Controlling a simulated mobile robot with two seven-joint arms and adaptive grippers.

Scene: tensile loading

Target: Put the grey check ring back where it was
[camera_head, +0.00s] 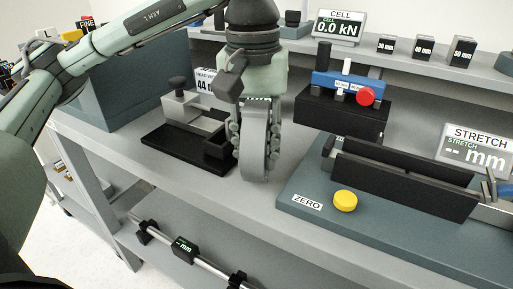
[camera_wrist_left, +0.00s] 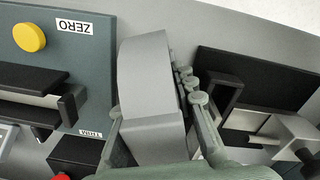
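The grey check ring (camera_head: 254,145) is a wide grey band, upright between the fingers of my left gripper (camera_head: 257,140) in the head view. Its lower edge is at or just above the bench top; I cannot tell whether it touches. In the left wrist view the ring (camera_wrist_left: 148,75), with a grey block at its near end, lies between the two fingers of the left gripper (camera_wrist_left: 158,120), which close on its sides. My right gripper is not in view.
A black-based measuring fixture (camera_head: 178,151) is close left of the ring. The teal stretch rig (camera_head: 315,220) with a yellow button (camera_head: 345,201) is to the right. A black block with a blue top (camera_head: 345,108) stands behind. Bare grey bench (camera_head: 225,205) lies in front.

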